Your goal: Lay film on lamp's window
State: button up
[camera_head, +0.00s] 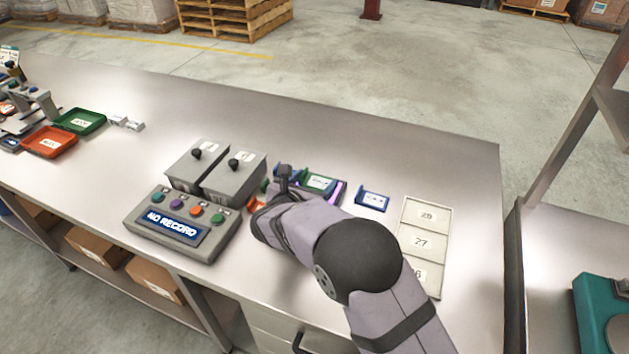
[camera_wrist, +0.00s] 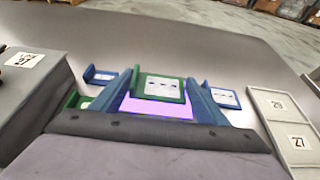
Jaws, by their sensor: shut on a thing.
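The lamp's window (camera_wrist: 155,106) glows purple in the wrist view, and its lit edge (camera_head: 336,194) shows in the head view. A green-framed film (camera_wrist: 163,88) with a pale label and an upright tab on its left is over the window; in the head view the film (camera_head: 320,182) is just right of my gripper (camera_head: 286,181). My gripper is shut on this film. I cannot tell whether the film touches the window. The fingertips are partly hidden, and my arm covers the near part of the lamp.
A blue-framed film (camera_head: 373,200) lies right of the lamp. A numbered tray (camera_head: 426,201) is farther right. Left stand two grey boxes (camera_head: 235,178) and a console (camera_head: 182,222) reading "NO RECORD". The back right of the bench is clear.

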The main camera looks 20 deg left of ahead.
jog(key=shift+f+b, duration=0.35)
jog(key=shift+f, duration=0.05)
jog(key=shift+f, duration=0.2)
jog(key=o, duration=1)
jog(key=shift+s+r+p, duration=0.15)
jog(key=shift+r+p, duration=0.45)
jog(key=shift+r, duration=0.15)
jog(key=b+v, duration=0.3)
jog(key=v, duration=0.8)
jog(key=shift+s+r, duration=0.15)
jog(key=shift+s, duration=0.2)
